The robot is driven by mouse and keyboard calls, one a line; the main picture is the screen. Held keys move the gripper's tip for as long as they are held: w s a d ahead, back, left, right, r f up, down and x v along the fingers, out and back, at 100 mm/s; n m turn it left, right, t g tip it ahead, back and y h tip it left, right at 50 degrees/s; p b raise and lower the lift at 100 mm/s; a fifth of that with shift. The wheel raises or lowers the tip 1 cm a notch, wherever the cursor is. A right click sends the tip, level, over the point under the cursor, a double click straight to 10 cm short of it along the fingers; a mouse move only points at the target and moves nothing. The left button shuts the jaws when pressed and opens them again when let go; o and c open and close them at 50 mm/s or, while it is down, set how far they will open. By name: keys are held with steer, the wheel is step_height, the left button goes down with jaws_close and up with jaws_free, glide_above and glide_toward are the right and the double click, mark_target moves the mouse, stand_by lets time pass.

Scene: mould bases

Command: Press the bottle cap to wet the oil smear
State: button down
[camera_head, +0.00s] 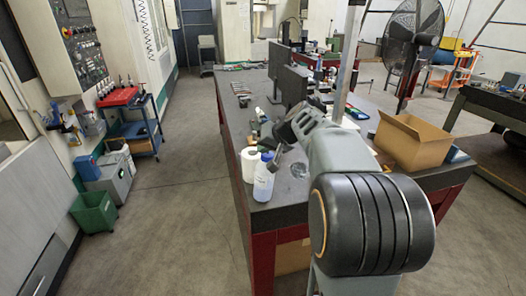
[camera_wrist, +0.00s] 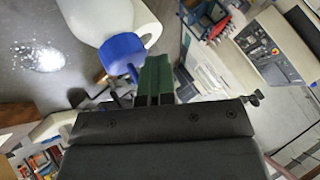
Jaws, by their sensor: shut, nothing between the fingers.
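The bottle (camera_head: 264,182) is white with a blue cap and stands near the front left corner of the dark table. In the wrist view the bottle (camera_wrist: 88,18) appears tilted, with its blue cap (camera_wrist: 122,53) beside my green fingers. My gripper (camera_wrist: 154,62) is shut with nothing between its fingers. Its fingertips are close to the cap; I cannot tell whether they touch it. In the head view my gripper (camera_head: 274,164) is just right of the bottle top. A shiny pale patch (camera_wrist: 38,56), seemingly the oil smear, lies on the grey tabletop; it shows as a darker patch in the head view (camera_head: 299,170).
A white paper roll (camera_head: 249,165) stands directly behind the bottle. An open cardboard box (camera_head: 412,143) sits on the table's right side. The floor aisle to the left is clear.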

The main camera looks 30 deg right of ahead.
steer(key=shift+r, duration=0.45)
steer(key=shift+r+p, duration=2.2)
steer(key=shift+r, duration=0.7)
stand_by(0.4)
